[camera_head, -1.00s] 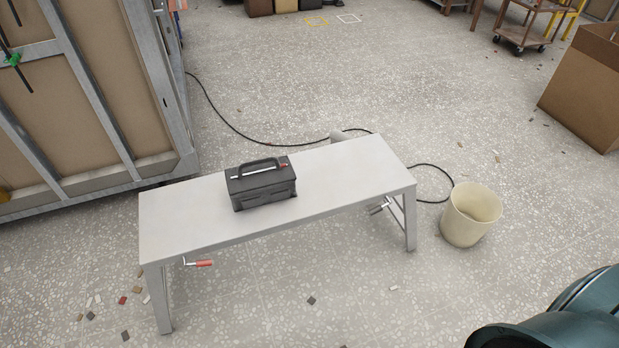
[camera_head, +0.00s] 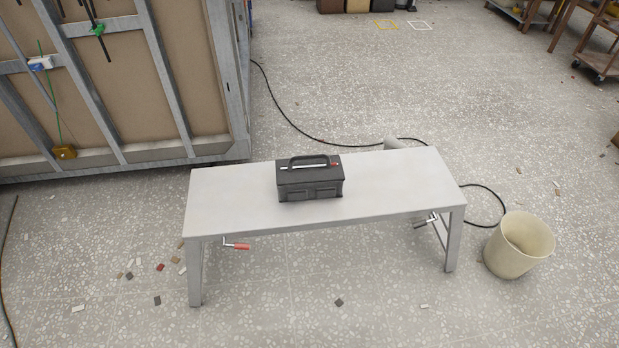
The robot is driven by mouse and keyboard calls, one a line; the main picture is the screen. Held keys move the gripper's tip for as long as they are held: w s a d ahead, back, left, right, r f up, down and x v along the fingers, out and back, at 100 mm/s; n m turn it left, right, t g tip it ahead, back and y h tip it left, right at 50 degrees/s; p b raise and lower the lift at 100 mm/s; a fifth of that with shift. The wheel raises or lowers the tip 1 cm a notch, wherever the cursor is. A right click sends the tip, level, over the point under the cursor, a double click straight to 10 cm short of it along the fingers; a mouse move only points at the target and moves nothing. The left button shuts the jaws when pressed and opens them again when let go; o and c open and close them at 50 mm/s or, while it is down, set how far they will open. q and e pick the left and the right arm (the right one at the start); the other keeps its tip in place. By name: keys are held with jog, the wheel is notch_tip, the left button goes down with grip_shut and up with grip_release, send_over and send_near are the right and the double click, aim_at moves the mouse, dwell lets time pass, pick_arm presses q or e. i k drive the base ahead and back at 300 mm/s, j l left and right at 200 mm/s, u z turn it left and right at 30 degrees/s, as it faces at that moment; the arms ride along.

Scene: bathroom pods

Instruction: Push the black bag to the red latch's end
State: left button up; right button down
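The black bag (camera_head: 310,183), a boxy case with a top handle and a small red mark, stands upright on the light grey bench (camera_head: 400,185), a little left of the bench's middle and near its back edge. A red latch (camera_head: 238,246) with a metal stem sticks out under the bench's front edge at the left end. A grey latch (camera_head: 426,221) sits under the right end. Neither of my grippers shows in the view.
A cream bucket (camera_head: 519,246) stands on the floor right of the bench. A framed panel wall (camera_head: 120,80) rises behind on the left. A black cable (camera_head: 290,118) runs behind the bench. The floor in front is clear except for small chips.

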aim_at(311, 177)
jog(key=i+j+z, duration=0.15)
jog(key=j, duration=0.25)
jog(key=i+j+z, duration=0.1)
jog(key=j, duration=0.25)
jog(key=i+j+z, duration=0.15)
jog(key=j, duration=0.25)
